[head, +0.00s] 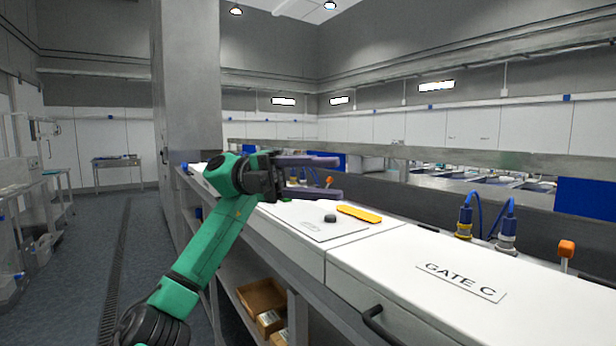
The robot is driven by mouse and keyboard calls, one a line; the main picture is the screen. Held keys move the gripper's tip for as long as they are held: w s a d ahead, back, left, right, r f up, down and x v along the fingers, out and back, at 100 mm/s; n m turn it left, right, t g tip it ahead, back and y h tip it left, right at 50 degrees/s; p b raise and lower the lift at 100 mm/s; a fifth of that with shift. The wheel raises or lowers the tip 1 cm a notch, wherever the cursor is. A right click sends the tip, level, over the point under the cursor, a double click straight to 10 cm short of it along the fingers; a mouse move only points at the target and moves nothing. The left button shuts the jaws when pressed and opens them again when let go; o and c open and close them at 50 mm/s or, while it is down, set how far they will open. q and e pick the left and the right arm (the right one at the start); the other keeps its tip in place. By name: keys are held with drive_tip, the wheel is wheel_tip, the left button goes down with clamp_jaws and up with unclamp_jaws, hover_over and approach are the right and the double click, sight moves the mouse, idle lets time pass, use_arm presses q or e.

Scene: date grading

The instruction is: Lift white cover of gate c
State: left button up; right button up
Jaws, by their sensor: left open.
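The white cover of gate C (400,275) is at the lower right, lying flat and closed on the counter. Its top carries a "GATE C" label (461,281). A dark handle (380,326) is on its front side, partly cut off by the bottom edge. My left gripper (335,177) is open and empty, with its fingers pointing right, above the neighbouring white cover and to the left of gate C. It is apart from the gate C handle. My right gripper is not in view.
The neighbouring white cover holds a plate (300,222), a dark knob (330,218) and a yellow strip (359,214). Blue-cabled connectors (464,222) and an orange-topped post (566,249) stand behind gate C. Boxes (262,297) sit on the shelf below. A grey pillar (185,80) rises at left.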

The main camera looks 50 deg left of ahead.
use_arm(q)
drive_tip(key=shift+v, duration=1.15)
